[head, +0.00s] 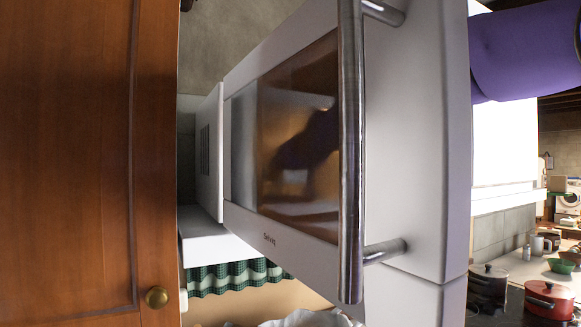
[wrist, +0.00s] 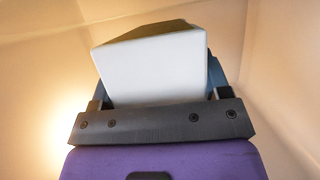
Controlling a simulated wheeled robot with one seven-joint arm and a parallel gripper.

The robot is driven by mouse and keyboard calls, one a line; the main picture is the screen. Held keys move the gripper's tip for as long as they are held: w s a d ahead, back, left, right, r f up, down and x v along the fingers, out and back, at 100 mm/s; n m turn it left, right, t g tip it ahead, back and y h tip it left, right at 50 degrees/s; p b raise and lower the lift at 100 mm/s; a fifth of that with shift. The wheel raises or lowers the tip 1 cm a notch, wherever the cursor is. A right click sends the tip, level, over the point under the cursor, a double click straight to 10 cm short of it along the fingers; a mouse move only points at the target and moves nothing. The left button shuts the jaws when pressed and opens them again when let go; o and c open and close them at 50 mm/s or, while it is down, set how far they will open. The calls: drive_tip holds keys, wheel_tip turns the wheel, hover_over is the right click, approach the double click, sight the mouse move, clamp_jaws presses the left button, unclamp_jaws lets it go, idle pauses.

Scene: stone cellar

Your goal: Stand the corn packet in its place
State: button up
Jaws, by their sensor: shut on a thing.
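In the wrist view a plain white box-shaped packet (wrist: 152,68) with a darker end face stands out from between the fingers of my gripper (wrist: 158,88). No lettering shows on the face turned to me, so I cannot confirm from print that it is the corn packet. My gripper is shut on it, one finger at each side. The packet's lower part is hidden behind the gripper's dark bar. In the head view the packet is not clearly visible. A dark arm-like shape shows blurred in the glass of the white appliance door (head: 427,130). The packet's place cannot be made out.
Pale cream walls (wrist: 275,70) surround the gripper, with a bright glow at left. In the head view a long metal handle (head: 351,150) crosses the appliance front. A wooden cabinet door (head: 70,150) fills the left side. Pots, including a red one (head: 548,300), stand lower right.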

drive_tip(key=shift+f, duration=0.55)
drive_tip(key=o, duration=1.1)
drive_tip(key=shift+f, duration=0.25)
drive_tip(key=shift+o, duration=0.2)
drive_tip(key=shift+s+r, duration=0.1)
drive_tip(key=shift+r, duration=0.65)
drive_tip(key=v, duration=1.2)
drive_tip(key=shift+r, duration=0.2)
drive_tip(key=s+d+f+m+g+h, duration=0.1)
drive_tip(key=s+d+f+g, duration=0.1)
drive_tip(key=s+d+f, duration=0.4)
drive_tip(key=s+d+f+m+g+h, duration=0.2)
drive_tip(key=s+d+f+g, duration=0.1)
drive_tip(key=s+d+f, duration=0.4)
drive_tip(key=s+d+f+m+g+h, duration=0.1)
drive_tip(key=s+d+f+g+h, duration=0.1)
drive_tip(key=s+d+f, duration=0.5)
drive_tip(key=s+f, duration=0.4)
drive_tip(key=s, duration=0.6)
drive_tip(key=shift+s+f+m, duration=0.25)
drive_tip(key=shift+m, duration=0.05)
drive_tip(key=shift+d, duration=0.1)
